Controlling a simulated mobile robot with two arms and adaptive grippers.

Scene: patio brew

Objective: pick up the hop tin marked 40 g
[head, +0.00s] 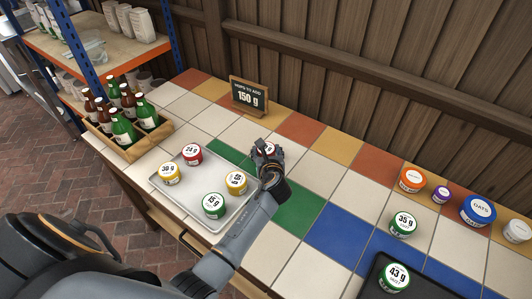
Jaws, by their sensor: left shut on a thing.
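My left gripper (267,157) is shut on a small white-topped tin (268,148), above or just beyond the tray's right edge. The gripper hides most of this tin, and its mark cannot be read. On the metal tray (222,226) stand a red tin (192,152), a yellow tin marked 30 g (169,174), another yellow tin (237,184) partly beside my arm, and a green tin marked 15 g (213,206). No mark reading 40 g can be made out. My right gripper is out of view.
A sign reading 150 g (249,96) stands at the back. A bottle crate (132,148) is at left. A green 35 g tin (403,224), a green 43 g tin (396,275) on a black slab (433,290), and several tubs, one blue (478,210), are at right. The middle tiles are clear.

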